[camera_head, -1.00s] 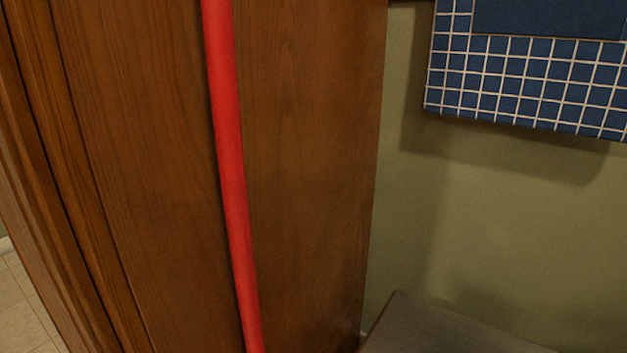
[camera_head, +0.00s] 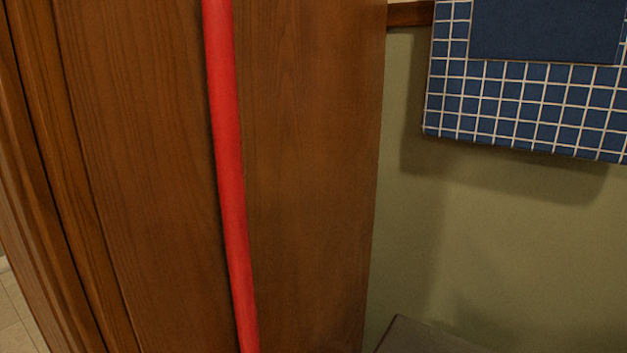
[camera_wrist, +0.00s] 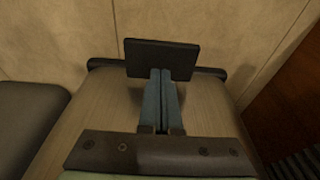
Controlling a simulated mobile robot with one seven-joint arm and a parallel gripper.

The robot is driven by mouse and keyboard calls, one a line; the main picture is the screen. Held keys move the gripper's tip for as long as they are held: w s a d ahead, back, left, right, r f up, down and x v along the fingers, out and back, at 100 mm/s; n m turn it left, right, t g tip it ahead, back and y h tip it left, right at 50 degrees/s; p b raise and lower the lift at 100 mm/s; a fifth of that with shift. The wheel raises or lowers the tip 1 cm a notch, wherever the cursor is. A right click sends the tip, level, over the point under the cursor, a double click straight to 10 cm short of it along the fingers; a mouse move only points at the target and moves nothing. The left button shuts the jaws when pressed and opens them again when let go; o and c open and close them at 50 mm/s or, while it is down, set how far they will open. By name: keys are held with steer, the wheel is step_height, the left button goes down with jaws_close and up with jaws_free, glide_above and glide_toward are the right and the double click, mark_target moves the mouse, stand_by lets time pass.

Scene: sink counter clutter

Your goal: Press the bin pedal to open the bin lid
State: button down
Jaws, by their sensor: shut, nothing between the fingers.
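The bin shows in the wrist view as a brushed, brownish-grey body (camera_wrist: 103,108) with a dark base strip (camera_wrist: 105,64). The bin pedal is a flat dark rectangular plate (camera_wrist: 160,55) jutting out at the base, above the pale tiled floor. My gripper (camera_wrist: 161,74) is shut and empty, its two blue-grey fingers together. Its tips overlap the near edge of the pedal in the picture; I cannot tell whether they touch it. The bin lid is not clearly visible. My gripper does not show in the head view.
In the head view, a red pole (camera_head: 231,180) stands before a brown wooden panel (camera_head: 310,150). A blue checked towel (camera_head: 530,110) hangs at the upper right. A dark grey flat top (camera_head: 420,338) shows at the bottom. A dark rounded object (camera_wrist: 28,125) is left in the wrist view.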

steer(key=shift+f, duration=0.15)
stand_by(0.3)
steer(key=shift+w+f+b, duration=0.1)
steer(key=shift+f+b, duration=1.65)
steer(key=shift+f, duration=0.6)
steer(key=shift+r, duration=0.2)
step_height(320, 180, up, 10)
steer(key=p, duration=1.1)
steer(key=shift+f, duration=0.1)
